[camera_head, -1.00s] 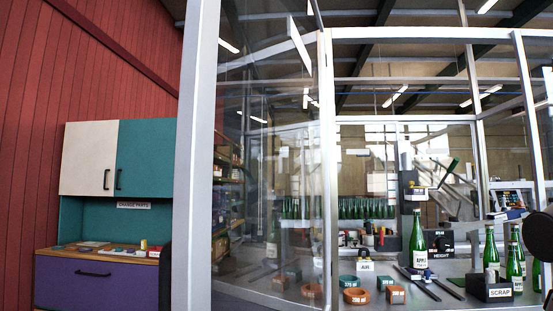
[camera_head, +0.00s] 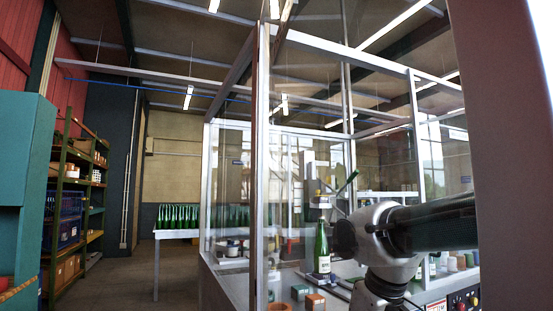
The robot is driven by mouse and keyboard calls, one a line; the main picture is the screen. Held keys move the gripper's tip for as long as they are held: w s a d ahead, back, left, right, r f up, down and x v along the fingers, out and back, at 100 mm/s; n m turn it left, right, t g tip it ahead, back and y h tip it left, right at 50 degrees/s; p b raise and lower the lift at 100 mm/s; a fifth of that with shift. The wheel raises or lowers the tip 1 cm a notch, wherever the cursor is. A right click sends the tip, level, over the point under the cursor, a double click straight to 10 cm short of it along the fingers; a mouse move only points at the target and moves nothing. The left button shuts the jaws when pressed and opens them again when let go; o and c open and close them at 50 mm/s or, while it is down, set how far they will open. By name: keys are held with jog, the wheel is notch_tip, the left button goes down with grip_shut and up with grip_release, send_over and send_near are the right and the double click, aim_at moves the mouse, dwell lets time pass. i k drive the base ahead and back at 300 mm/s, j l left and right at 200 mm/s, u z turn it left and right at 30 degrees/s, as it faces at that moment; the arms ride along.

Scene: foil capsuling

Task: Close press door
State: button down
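The press stands in a glazed enclosure with pale metal framing (camera_head: 317,45). A narrow upright frame (camera_head: 261,180), seen nearly edge-on, stands at its near left corner; I cannot tell whether it is the door's edge or a fixed post. No handle is clear to see. A broad dark upright (camera_head: 510,150) fills the right side, very close; I cannot tell whether it belongs to the door. My arm (camera_head: 385,240) crosses in front of the worktop from the right. My gripper is not in view.
A green bottle (camera_head: 321,252) stands inside the enclosure near small orange and green blocks (camera_head: 314,301). Shelving (camera_head: 75,205) lines the left, with a teal cabinet (camera_head: 22,160) close by. A table of green bottles (camera_head: 180,235) stands behind. The floor (camera_head: 125,285) between is clear.

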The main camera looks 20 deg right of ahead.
aim_at(503, 48)
jog(key=k+j+z, duration=0.2)
jog(key=k+j, duration=0.35)
jog(key=k+j+z, duration=0.2)
jog(key=k+j, duration=0.25)
jog(key=k+j+u, duration=0.2)
jog(key=k+u, duration=0.15)
